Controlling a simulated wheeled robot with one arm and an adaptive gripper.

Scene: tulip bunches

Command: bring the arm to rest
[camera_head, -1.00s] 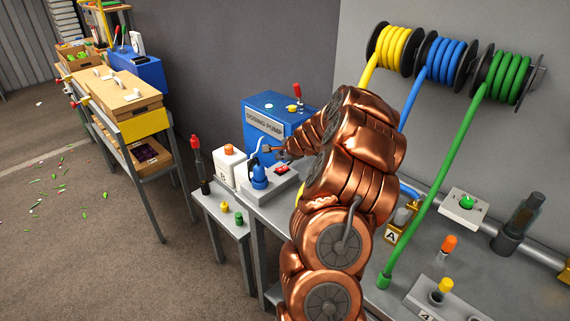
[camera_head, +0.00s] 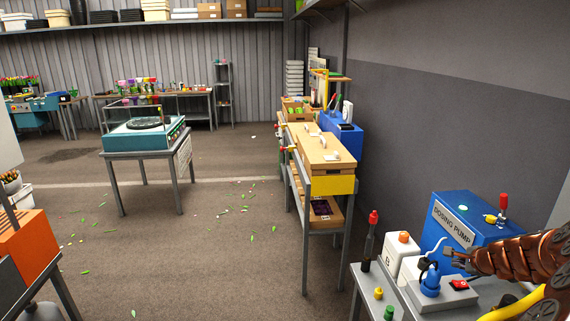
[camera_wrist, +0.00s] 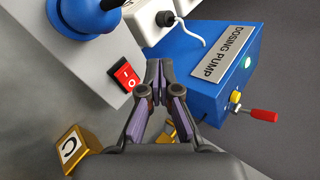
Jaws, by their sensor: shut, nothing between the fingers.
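My copper-coloured arm (camera_head: 515,258) reaches in from the right edge of the head view. My gripper (camera_head: 449,254) is at its end, above the grey bench unit with the red rocker switch (camera_head: 459,284) and in front of the blue dosing pump box (camera_head: 487,213). In the wrist view my gripper (camera_wrist: 157,67) has its fingertips together with nothing between them. There the red switch (camera_wrist: 127,75) is just left of the fingertips and the dosing pump box (camera_wrist: 205,75) is to their right. I cannot tell whether the fingers touch anything.
A blue knob-like fitting (camera_head: 430,281) and a white container (camera_head: 403,256) stand close by. A yellow hose (camera_head: 515,305) runs below my arm. A wooden-topped cart (camera_head: 325,150) and a turntable table (camera_head: 143,133) stand farther off. Open floor (camera_head: 215,255), littered with petals and leaves, lies between.

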